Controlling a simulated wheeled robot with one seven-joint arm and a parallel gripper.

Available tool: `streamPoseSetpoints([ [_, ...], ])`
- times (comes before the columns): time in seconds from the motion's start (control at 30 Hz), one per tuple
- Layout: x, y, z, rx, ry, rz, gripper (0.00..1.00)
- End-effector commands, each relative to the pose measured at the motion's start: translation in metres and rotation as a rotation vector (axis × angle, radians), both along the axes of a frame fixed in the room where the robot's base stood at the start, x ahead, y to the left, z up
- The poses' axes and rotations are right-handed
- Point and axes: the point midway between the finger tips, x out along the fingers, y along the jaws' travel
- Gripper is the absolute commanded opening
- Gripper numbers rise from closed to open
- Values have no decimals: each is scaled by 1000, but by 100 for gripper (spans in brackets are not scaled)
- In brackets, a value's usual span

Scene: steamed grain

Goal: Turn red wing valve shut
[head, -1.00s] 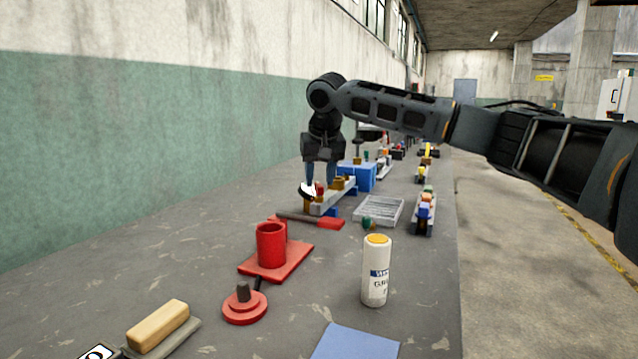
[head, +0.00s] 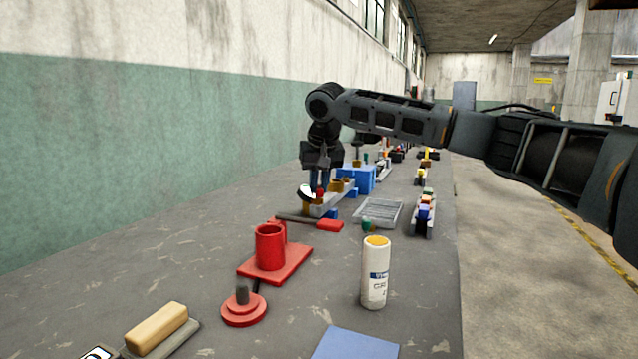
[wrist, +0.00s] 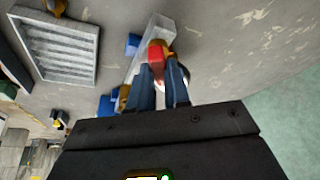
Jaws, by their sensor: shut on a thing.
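The red wing valve (wrist: 156,54) shows in the wrist view between the tips of my gripper (wrist: 163,75). It sits at one end of a pale bar (wrist: 152,28) with brass-coloured fittings and blue supports. In the head view the red part (head: 320,193) is a small patch at the near end of the bar (head: 334,197), beside a round white-faced thing (head: 306,193). My gripper (head: 319,188) points down there, its fingers shut on the red wing. The fingers hide part of the valve, and its exact angle is hard to tell.
A red-handled tool (head: 328,225) lies just in front of the bar. A grey ribbed tray (head: 378,212) is to its right, a blue block (head: 357,178) behind. Nearer stand a red cup on a base (head: 270,247) and a white canister (head: 375,275). The wall side is clear.

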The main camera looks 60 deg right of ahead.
Motion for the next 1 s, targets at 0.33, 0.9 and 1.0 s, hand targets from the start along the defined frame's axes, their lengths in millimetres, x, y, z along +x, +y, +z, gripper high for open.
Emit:
streamPoseSetpoints([
  [0.33, 0, 1, 2, 2, -1, 18, 0],
  [0.9, 0, 1, 6, 11, -3, 246, 0],
  [1.0, -1, 1, 6, 11, -4, 298, 0],
])
